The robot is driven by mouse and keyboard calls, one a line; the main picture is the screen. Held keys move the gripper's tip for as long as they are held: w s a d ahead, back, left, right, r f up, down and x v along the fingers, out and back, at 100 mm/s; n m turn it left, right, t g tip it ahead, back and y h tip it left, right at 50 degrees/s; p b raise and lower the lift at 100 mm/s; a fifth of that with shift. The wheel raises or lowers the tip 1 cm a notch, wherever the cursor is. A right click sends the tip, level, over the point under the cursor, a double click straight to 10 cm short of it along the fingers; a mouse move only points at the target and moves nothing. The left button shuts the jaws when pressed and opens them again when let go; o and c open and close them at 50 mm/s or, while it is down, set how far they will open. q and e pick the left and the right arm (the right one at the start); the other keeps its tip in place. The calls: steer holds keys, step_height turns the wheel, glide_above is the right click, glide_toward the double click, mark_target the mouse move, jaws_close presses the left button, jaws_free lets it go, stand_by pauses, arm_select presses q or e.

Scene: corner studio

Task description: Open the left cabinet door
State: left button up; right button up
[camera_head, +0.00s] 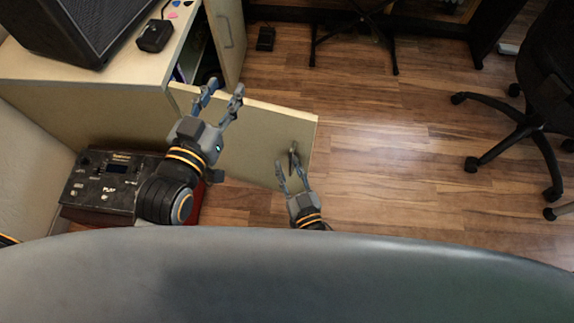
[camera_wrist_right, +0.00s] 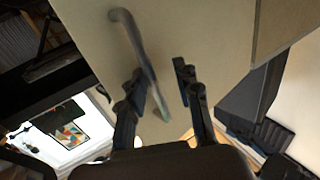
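The left cabinet door (camera_head: 250,145), the nearer pale wooden one, stands swung far out from the cabinet (camera_head: 100,85) in the head view. Its grey bar handle (camera_head: 292,152) is near the free end. My right gripper (camera_head: 289,166) is at this handle with its fingers apart. In the right wrist view, the handle (camera_wrist_right: 138,42) runs down into the space between the fingers (camera_wrist_right: 160,85); whether they touch it is unclear. My left gripper (camera_head: 222,92) is open and empty, its fingers reaching over the door's top edge near the hinge side.
The other cabinet door (camera_head: 226,40) also stands open, with its own handle. A black speaker (camera_head: 75,25) and small dark device (camera_head: 155,36) sit on top. A control box (camera_head: 105,185) is below left. Wooden floor is clear toward the office chair (camera_head: 535,110).

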steer(key=v, duration=1.1)
steer(key=shift+s, duration=0.35)
